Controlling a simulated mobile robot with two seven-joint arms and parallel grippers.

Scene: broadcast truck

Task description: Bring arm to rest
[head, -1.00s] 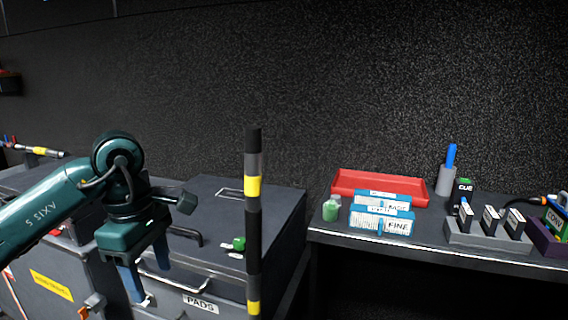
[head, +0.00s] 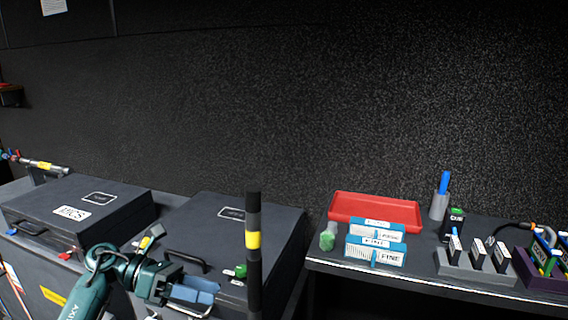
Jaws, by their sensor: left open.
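My left arm comes in from the bottom left of the head view, low in front of the dark equipment cases. My left gripper (head: 205,290) points to the right, with its blue fingers in front of the front face of the right-hand case (head: 285,222). It is open, and I see nothing held in it. Its fingers overlap the case's lower handle in the picture; I cannot tell if they touch. My right gripper is not in view.
A black post with a yellow band (head: 253,240) stands just right of the gripper. A second case (head: 125,200) is at left. The desk at right holds a red tray (head: 375,212), blue-and-white boxes (head: 375,252), a green item (head: 327,242) and a grey rack (head: 475,268).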

